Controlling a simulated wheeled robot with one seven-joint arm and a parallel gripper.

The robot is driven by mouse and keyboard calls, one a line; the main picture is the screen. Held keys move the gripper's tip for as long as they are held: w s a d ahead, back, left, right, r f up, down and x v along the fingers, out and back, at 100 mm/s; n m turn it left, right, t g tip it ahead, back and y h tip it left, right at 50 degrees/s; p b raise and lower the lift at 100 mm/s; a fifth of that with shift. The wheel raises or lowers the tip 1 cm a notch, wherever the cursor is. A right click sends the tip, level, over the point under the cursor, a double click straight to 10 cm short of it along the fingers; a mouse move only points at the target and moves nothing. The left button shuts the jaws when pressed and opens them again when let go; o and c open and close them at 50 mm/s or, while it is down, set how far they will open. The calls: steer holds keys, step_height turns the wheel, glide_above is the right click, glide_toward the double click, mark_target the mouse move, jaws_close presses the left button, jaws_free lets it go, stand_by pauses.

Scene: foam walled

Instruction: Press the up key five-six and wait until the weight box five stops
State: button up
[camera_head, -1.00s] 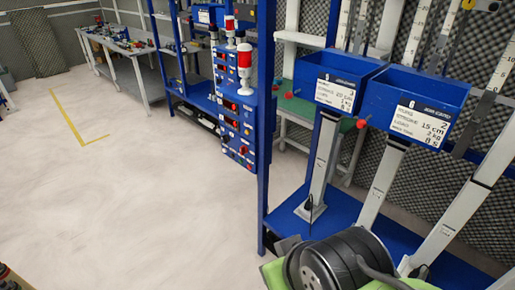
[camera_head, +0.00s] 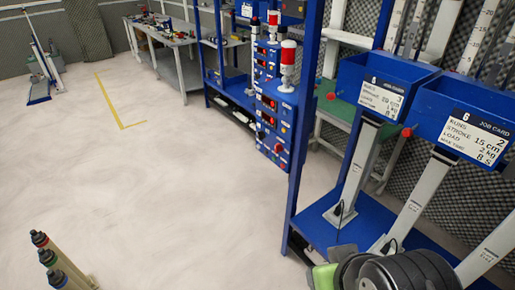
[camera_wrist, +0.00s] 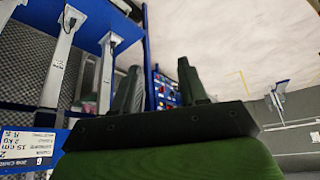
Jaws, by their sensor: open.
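Blue control panels with small red lights and buttons (camera_head: 275,105) hang on a blue post in the middle of the head view. Their key labels are too small to read, so I cannot tell which is up key five-six. Two blue weight boxes are at the right, one with a job card ending in 3 (camera_head: 350,80) and one marked 2 (camera_head: 430,105). I cannot pick out box five. My gripper (camera_wrist: 158,68) is open and empty in the wrist view, its two dark fingers apart, with the panels small and distant beyond them.
A blue rack post (camera_head: 308,110) and blue base (camera_head: 335,222) stand at the right. Several dark-topped posts (camera_head: 52,262) show at the lower left. A grey workbench (camera_head: 170,48) is at the back. The pale floor (camera_head: 160,180) is clear at left and centre.

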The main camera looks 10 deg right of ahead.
jaws_close()
stand_by(1.7)
